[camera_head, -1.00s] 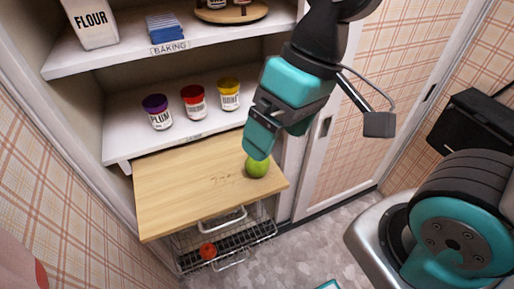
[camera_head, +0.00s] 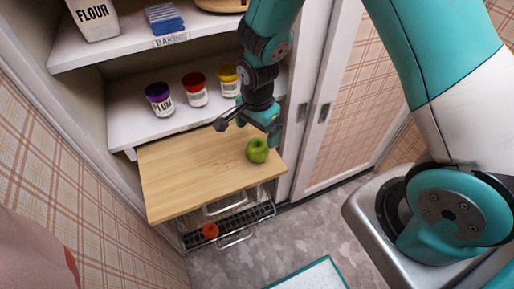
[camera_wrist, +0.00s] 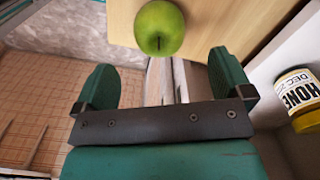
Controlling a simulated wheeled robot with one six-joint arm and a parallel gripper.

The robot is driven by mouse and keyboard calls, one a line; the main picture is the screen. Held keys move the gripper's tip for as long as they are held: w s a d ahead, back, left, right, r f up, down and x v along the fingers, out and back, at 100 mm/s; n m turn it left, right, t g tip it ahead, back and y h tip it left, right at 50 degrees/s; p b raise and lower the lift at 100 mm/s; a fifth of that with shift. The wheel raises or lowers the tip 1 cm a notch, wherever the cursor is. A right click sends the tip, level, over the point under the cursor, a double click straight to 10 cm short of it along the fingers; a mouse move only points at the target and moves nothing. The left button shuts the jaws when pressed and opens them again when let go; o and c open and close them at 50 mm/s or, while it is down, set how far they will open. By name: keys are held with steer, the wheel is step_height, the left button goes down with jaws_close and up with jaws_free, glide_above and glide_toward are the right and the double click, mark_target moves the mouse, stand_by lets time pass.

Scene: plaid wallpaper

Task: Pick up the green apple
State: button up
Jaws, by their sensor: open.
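The green apple (camera_head: 257,150) sits on the right end of the wooden board (camera_head: 190,180). In the wrist view the apple (camera_wrist: 159,27) lies beyond the fingertips, roughly centred between them and apart from both. My gripper (camera_head: 262,125) hangs just above and behind the apple in the head view. In the wrist view my gripper (camera_wrist: 168,85) is open and empty, with its two teal fingers spread apart.
Plum (camera_head: 158,98), red-lidded (camera_head: 195,90) and honey (camera_head: 228,82) jars stand on the shelf behind the board. A wire basket (camera_head: 232,222) with a red item (camera_head: 210,230) is below. A sliding door (camera_head: 335,110) stands to the right.

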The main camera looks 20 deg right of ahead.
mark_target(258, 151)
step_height(258, 151, down, 9)
steer(key=shift+p, duration=0.95)
steer(key=c, duration=1.1)
